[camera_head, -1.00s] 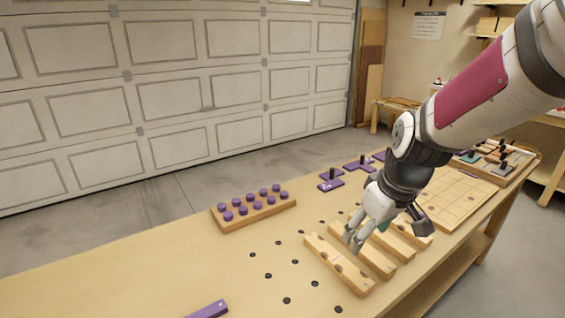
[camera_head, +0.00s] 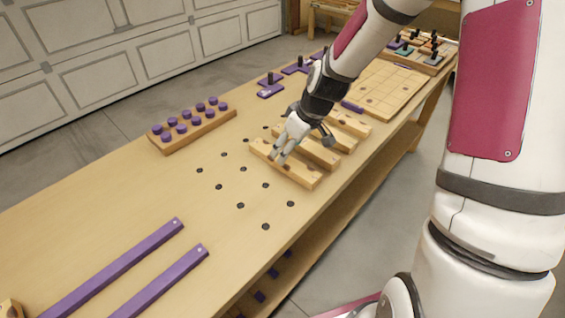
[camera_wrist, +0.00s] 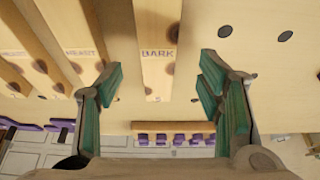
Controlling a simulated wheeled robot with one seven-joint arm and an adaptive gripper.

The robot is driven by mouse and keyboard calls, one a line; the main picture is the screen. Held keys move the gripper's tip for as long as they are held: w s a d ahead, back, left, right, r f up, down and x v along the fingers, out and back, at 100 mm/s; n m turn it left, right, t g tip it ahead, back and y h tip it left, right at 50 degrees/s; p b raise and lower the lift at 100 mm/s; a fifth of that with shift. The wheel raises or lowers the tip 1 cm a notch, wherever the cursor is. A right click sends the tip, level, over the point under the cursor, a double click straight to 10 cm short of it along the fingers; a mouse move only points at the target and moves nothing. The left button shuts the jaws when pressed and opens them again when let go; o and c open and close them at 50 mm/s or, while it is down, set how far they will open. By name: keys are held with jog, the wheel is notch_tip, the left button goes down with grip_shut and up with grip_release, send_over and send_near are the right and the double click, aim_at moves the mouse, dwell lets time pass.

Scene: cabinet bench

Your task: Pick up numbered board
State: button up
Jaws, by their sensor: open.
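Several narrow wooden boards lie side by side on the bench. My gripper (camera_head: 281,157) is open and empty above the nearest board (camera_head: 303,176), pointing down. The neighbouring board (camera_wrist: 68,28) carries partly readable lettering. No clear number can be read on these boards. Part of the nearest board is hidden by my fingers in the head view.
A block with purple pegs (camera_head: 192,128) stands left of the boards. Two long purple strips (camera_head: 150,285) lie at the near left. A square gridded board (camera_head: 386,92) lies beyond the boards. Dark holes dot the clear bench top (camera_head: 130,210).

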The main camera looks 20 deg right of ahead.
jog(key=shift+b+x, duration=0.3)
jog(key=shift+x, duration=2.65)
jog(key=shift+d, duration=0.2)
jog(key=shift+c, duration=0.6)
jog(key=c, duration=1.2)
